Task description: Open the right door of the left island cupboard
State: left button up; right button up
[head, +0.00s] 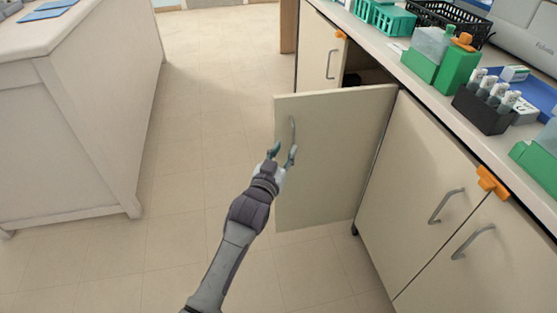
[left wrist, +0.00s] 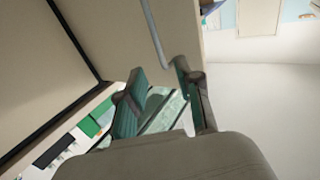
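The right door (head: 335,175) of the left island cupboard stands swung well out from the cabinet, hinged on its right edge. A dark gap of the cupboard's inside shows behind it. The door's metal handle (head: 293,128) also shows in the left wrist view (left wrist: 153,32). My left gripper (head: 281,153) is at the lower end of the handle. In the left wrist view its two fingers (left wrist: 160,95) are spread apart, with the handle's end close to the right finger; I cannot tell whether they touch. My right gripper is not in view.
The cupboard's left door (head: 320,50) is shut. Closed doors with orange clips (head: 490,182) continue to the right. The counter above holds green racks, a black basket (head: 452,22) and a black vial rack (head: 483,112). A white bench (head: 75,120) stands left, with clear floor between.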

pick_arm(q)
jog(key=v, duration=0.4)
jog(key=shift+f, duration=0.1)
dwell(0.3)
